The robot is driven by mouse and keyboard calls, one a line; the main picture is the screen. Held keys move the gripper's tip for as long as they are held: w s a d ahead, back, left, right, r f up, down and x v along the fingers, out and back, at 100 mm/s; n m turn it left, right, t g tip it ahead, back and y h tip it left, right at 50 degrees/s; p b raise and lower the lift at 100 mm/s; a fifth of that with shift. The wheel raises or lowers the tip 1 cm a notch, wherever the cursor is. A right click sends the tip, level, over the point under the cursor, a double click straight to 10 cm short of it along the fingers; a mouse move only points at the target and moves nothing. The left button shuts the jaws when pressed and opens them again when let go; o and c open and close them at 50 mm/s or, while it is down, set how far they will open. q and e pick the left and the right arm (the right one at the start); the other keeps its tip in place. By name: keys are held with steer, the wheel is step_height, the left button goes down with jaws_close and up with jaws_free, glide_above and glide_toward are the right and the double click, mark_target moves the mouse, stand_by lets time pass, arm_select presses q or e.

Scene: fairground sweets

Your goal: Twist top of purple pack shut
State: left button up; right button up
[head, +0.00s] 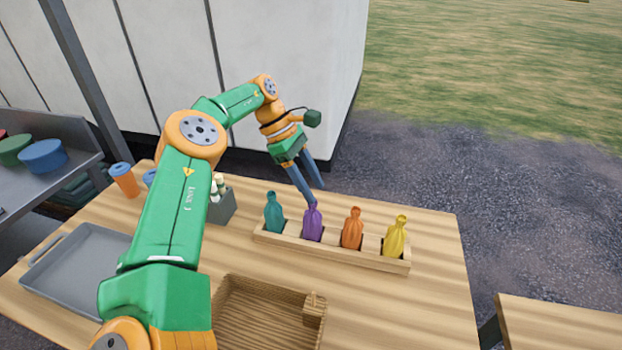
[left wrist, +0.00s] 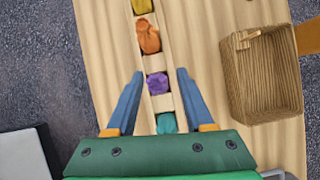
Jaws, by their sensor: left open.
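The purple pack (head: 313,223) stands upright in a wooden rack (head: 340,254), between a teal pack (head: 273,213) and an orange pack (head: 352,229). A yellow pack (head: 396,238) stands at the rack's right end. My left gripper (head: 317,195) is open and points down just above the purple pack's top. In the left wrist view the purple pack (left wrist: 158,83) lies between the two blue fingers (left wrist: 158,74), with a gap on each side. My right gripper is in neither view.
A woven basket (head: 262,318) stands at the table's front and a grey tray (head: 78,268) at the left. A grey holder (head: 222,206) with bottles and an orange cup (head: 124,180) stand behind my left arm. The table (head: 437,300) right of the basket is clear.

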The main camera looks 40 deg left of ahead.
arm_select(q)
step_height(320, 180, up, 4)
steer(key=s+d+f+n+y+b, duration=0.15)
steer(key=n+y, duration=0.55)
steer(key=n, duration=1.2)
steer(key=shift+t, duration=0.4)
steer(key=b+x, duration=0.2)
steer(key=x, duration=0.1)
steer(key=b+x, duration=0.2)
steer(key=x, duration=0.1)
steer(key=shift+a+f, duration=0.3)
steer(key=shift+w+a+f+b, duration=0.1)
steer(key=shift+w+f+b, duration=0.1)
steer(key=shift+f+b, duration=0.5)
steer(key=shift+r, duration=0.1)
